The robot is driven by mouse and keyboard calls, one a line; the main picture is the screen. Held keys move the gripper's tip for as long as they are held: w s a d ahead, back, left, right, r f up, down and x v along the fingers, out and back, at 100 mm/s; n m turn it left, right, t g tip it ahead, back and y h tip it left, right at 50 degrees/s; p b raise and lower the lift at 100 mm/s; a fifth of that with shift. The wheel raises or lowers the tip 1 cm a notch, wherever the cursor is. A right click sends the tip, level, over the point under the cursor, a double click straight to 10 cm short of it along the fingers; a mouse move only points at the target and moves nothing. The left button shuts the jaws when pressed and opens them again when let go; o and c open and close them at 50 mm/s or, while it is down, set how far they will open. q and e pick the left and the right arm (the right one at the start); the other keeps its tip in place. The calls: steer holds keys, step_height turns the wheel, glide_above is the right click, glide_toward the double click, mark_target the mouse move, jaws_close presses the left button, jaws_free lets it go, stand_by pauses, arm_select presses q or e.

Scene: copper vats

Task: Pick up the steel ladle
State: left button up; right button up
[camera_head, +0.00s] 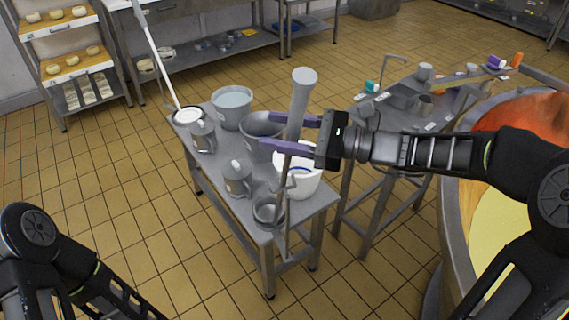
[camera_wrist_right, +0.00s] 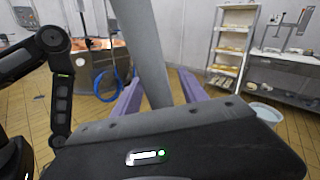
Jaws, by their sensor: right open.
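A long grey steel handle (camera_head: 301,95), which looks like the ladle's, stands nearly upright at the front of the grey steel table. It is wide at the top and narrows downward. My right gripper (camera_head: 267,131) is open, with its two purple fingers reaching left on either side of the handle. In the right wrist view the handle (camera_wrist_right: 143,50) rises between the spread fingers (camera_wrist_right: 158,92); I cannot tell whether either touches it. The ladle's lower end is hard to make out among the vessels. My left arm shows at lower left, its gripper out of view.
The table (camera_head: 225,205) holds a grey bucket (camera_head: 232,106), grey jugs (camera_head: 237,178), a white bucket (camera_head: 306,182) and a small steel pot (camera_head: 269,213). A long white-handled tool (camera_head: 155,50) leans at its far left. A copper vat (camera_head: 455,205) stands right.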

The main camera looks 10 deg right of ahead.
steer(key=shift+c, duration=0.3)
jaws_close()
stand_by(0.4)
